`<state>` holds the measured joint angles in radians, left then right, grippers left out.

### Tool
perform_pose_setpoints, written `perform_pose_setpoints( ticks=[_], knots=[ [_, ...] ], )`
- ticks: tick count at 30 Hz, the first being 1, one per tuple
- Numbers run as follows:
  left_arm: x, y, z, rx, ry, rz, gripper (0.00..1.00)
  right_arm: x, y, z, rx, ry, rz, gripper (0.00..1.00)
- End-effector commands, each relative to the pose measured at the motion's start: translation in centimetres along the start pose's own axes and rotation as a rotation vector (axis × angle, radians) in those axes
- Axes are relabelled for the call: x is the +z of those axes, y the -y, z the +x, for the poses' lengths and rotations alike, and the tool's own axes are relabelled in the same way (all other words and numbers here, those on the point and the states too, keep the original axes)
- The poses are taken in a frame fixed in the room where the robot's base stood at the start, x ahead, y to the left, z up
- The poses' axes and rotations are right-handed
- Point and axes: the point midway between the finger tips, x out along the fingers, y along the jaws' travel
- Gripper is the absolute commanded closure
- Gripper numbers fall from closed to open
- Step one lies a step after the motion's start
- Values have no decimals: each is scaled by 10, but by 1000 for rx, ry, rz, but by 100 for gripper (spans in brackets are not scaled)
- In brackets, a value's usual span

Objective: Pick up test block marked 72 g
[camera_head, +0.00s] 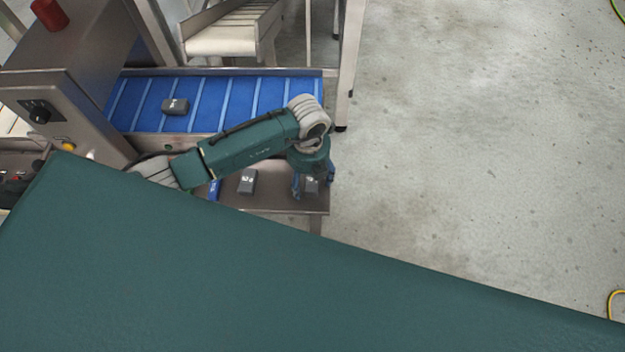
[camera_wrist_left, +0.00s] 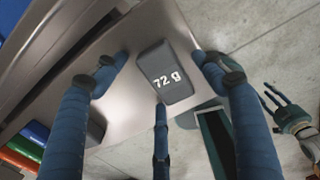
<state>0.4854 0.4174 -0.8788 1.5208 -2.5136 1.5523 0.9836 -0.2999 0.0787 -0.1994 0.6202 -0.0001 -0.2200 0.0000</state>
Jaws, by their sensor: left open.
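The test block marked 72 g (camera_wrist_left: 178,88) is a dark grey block lying label up on a steel shelf (camera_wrist_left: 110,112). In the head view the block (camera_head: 312,185) shows partly behind my left gripper (camera_head: 313,188), at the right end of the shelf (camera_head: 285,198). In the left wrist view my left gripper (camera_wrist_left: 160,72) is open, its blue fingers spread around the block with one finger at its near end. I cannot tell whether any finger touches it. What looks like my right gripper (camera_wrist_left: 285,112) shows at the right; its opening is unclear.
Another grey block (camera_head: 248,181) lies on the shelf to the left, near a blue item (camera_head: 213,190). A third grey block (camera_head: 175,106) sits on the blue belt (camera_head: 235,105) behind. A steel machine (camera_head: 85,70) stands at left.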

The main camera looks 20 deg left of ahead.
Motion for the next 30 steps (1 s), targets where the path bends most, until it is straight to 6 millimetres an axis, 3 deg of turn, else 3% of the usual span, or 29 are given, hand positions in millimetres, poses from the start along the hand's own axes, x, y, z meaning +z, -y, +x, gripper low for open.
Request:
perform_pose_setpoints(
  ticks=[1,8,23,26,30],
  knots=[
    [0,0,0,0,0,0,34,0,0,0,0,0,0,60],
    [0,0,0,0,0,0,80,0,0,0,0,0,0,60],
    [1,1,-9,-3,2,1,80,0,-1,1,1,0,-1,60],
    [1,1,-21,-4,3,2,80,0,-1,3,1,0,-1,60],
    [2,1,-52,-4,7,3,80,1,-1,7,2,0,-1,60]
  ],
)
